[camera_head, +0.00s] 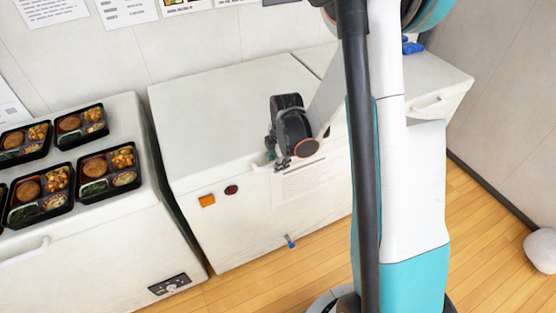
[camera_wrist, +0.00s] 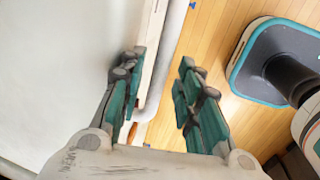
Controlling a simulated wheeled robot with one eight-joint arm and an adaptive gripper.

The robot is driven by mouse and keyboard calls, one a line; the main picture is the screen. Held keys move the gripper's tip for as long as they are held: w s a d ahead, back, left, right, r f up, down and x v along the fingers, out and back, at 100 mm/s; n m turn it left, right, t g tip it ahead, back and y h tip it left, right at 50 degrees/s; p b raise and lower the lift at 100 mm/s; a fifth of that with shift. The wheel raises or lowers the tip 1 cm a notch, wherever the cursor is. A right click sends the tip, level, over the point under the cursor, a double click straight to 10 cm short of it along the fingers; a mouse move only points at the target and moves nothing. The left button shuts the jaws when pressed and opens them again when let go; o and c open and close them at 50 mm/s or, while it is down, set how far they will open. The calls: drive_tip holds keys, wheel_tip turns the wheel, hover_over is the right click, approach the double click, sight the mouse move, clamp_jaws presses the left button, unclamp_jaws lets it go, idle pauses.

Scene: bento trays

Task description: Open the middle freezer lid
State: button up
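The middle freezer (camera_head: 212,120) is a white chest with its lid shut. Its lid also fills the left of the wrist view (camera_wrist: 60,60). My gripper (camera_head: 280,162) is at the lid's front edge, pointing down. In the wrist view my gripper (camera_wrist: 162,85) is open, with one teal finger over the lid side and the other over the floor side. The white handle bar (camera_wrist: 172,60) runs between the fingers. I cannot tell whether either finger touches it. In the head view my gripper hides most of the handle.
A left freezer (camera_head: 100,235) carries several black bento trays (camera_head: 108,170) on its lid. A right freezer (camera_head: 440,80) stands beyond my arm. A paper sheet (camera_head: 305,180) is on the middle freezer's front. The wooden floor (camera_head: 250,290) in front is clear.

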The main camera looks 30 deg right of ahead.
clamp_jaws()
